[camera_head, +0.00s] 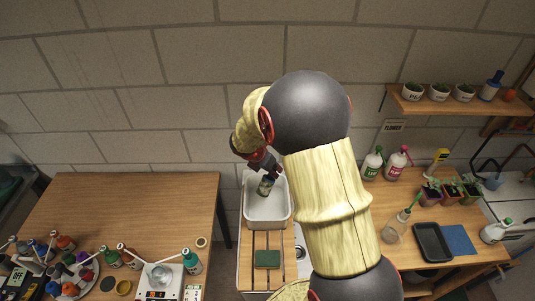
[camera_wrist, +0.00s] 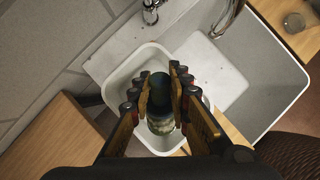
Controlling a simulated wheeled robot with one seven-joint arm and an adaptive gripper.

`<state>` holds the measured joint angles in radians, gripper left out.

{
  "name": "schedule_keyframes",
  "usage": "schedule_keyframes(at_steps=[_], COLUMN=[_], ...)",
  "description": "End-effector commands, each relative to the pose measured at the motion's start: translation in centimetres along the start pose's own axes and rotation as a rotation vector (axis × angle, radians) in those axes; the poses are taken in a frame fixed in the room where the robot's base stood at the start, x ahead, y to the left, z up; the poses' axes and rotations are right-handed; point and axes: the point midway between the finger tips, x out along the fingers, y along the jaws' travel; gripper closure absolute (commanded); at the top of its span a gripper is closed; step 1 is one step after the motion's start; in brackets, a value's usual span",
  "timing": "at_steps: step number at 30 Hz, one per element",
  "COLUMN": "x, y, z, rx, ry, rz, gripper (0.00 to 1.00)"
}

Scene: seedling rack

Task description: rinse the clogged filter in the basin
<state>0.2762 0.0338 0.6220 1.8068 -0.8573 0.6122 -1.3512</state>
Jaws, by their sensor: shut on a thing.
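The filter (camera_head: 266,187) is a small dark cylinder with a mottled greenish band. My gripper (camera_head: 263,168) is shut on it and holds it over the white basin (camera_head: 267,224). In the wrist view the filter (camera_wrist: 160,125) sits between the two fingers of my gripper (camera_wrist: 161,88), its dark end toward the top of the picture. The basin (camera_wrist: 124,73) lies below and around it in that view. I cannot tell how deep the filter hangs in the basin. My arm hides part of the area right of the basin in the head view.
A metal tap (camera_wrist: 150,12) stands beside the basin. A green pad (camera_head: 267,258) lies on slats in front of it. The left table (camera_head: 130,200) carries bottles and a scale (camera_head: 158,283). The right table holds bottles, seedlings and a black tray (camera_head: 432,242). A shelf (camera_head: 440,105) hangs above.

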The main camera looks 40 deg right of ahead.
Motion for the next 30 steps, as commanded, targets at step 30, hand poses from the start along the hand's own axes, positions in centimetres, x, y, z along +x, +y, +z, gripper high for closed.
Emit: schedule_keyframes(at_steps=[30], x=[5.1], y=[0.0], z=[-2.5], rx=[0.049], ry=[0.040], rz=[-0.025], gripper=[1.00])
